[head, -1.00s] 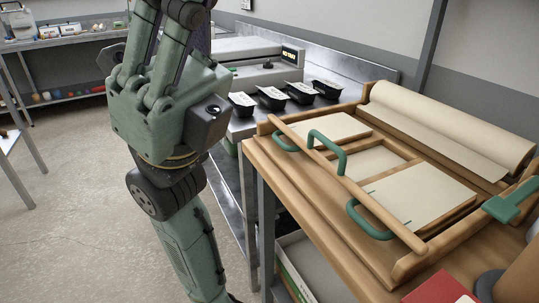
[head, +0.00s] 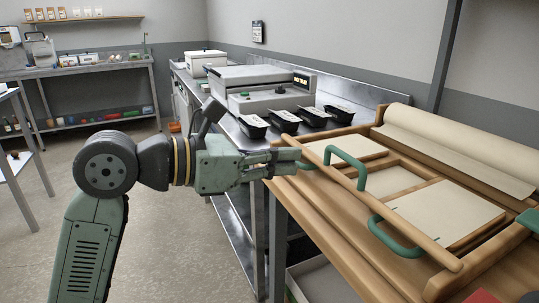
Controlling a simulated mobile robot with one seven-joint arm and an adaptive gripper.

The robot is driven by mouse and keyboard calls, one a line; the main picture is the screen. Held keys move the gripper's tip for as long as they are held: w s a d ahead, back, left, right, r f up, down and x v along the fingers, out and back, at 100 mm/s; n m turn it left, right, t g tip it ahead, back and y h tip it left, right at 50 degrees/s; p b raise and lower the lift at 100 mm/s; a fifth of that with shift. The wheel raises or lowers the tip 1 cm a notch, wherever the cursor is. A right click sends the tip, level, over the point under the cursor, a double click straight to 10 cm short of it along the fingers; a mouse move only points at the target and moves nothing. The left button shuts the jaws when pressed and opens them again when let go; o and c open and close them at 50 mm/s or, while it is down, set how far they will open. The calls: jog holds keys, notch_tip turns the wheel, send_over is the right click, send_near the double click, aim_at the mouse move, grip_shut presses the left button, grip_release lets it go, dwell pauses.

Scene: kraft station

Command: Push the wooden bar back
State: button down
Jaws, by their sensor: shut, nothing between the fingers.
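The wooden bar (head: 425,241) lies diagonally across the near side of a wooden frame on the bench. A green arched handle (head: 350,158) stands up from it. My gripper (head: 299,161) is shut and empty, pointing right, beside the bar's far left end. Its fingertips overlap the frame's left edge in the picture; I cannot tell whether they touch the bar. Pale paper sheets (head: 445,212) lie in the frame behind the bar. Part of the bar's far end is close to or behind my gripper.
A paper roll (head: 460,145) lies along the back of the wooden bench. Several black trays (head: 285,120) and a grey sealing machine (head: 265,88) stand on the steel counter behind my gripper. Green loops (head: 395,241) stick out near the bar. Open floor lies to the left.

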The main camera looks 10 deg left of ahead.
aim_at(344, 158)
jog(key=p+x, duration=0.2)
jog(key=x, duration=0.7)
jog(key=shift+w+d, duration=0.15)
jog(key=shift+d, duration=0.1)
jog(key=shift+f, duration=0.1)
jog(key=shift+w+d, duration=0.3)
jog(key=shift+d, duration=0.1)
jog(key=r+b+x, duration=0.1)
jog(key=b+x, duration=0.1)
jog(key=x, duration=0.6)
jog(key=r+b+x, duration=0.1)
jog(key=r+x, duration=0.1)
jog(key=x, duration=0.6)
jog(key=r+b+x, duration=0.1)
jog(key=b+x, duration=0.1)
jog(key=x, duration=0.6)
jog(key=shift+w+d+r+b, duration=0.35)
jog(key=shift+w+d, duration=0.15)
jog(key=shift+d, duration=0.1)
jog(key=shift+w+d, duration=0.35)
jog(key=shift+d, duration=0.05)
jog(key=shift+r, duration=0.1)
